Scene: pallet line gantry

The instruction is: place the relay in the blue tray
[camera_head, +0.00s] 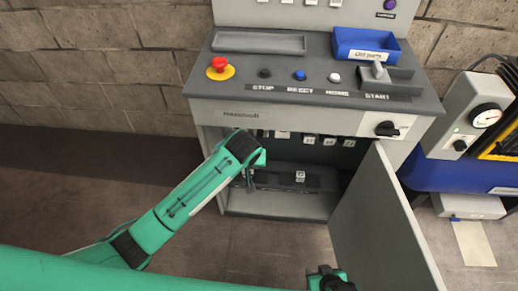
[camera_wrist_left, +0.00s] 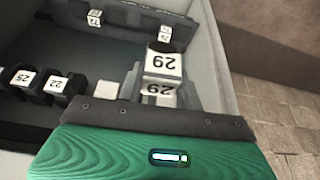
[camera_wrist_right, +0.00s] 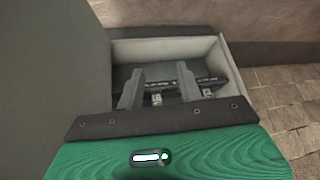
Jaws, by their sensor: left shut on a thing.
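The blue tray (camera_head: 352,40), labelled "Old parts", stands at the back right on top of the console. My left gripper (camera_head: 249,184) reaches into the open cabinet below the console. In the left wrist view it is shut on a relay (camera_wrist_left: 163,65) with a white label reading 29; its tips are partly hidden by the relay. In the head view I cannot make out this relay. My right gripper (camera_head: 328,278) is at the bottom edge of the head view, outside the cabinet. In the right wrist view its two fingers (camera_wrist_right: 159,80) stand apart with nothing between them.
The open cabinet door (camera_head: 385,225) juts forward on the right. Several numbered relays sit inside the cabinet, such as one labelled 22 (camera_wrist_left: 57,85). A grey tray (camera_head: 260,50), a red button (camera_head: 219,64) and a "START" lever are on the console. A gauge (camera_head: 486,115) is at right.

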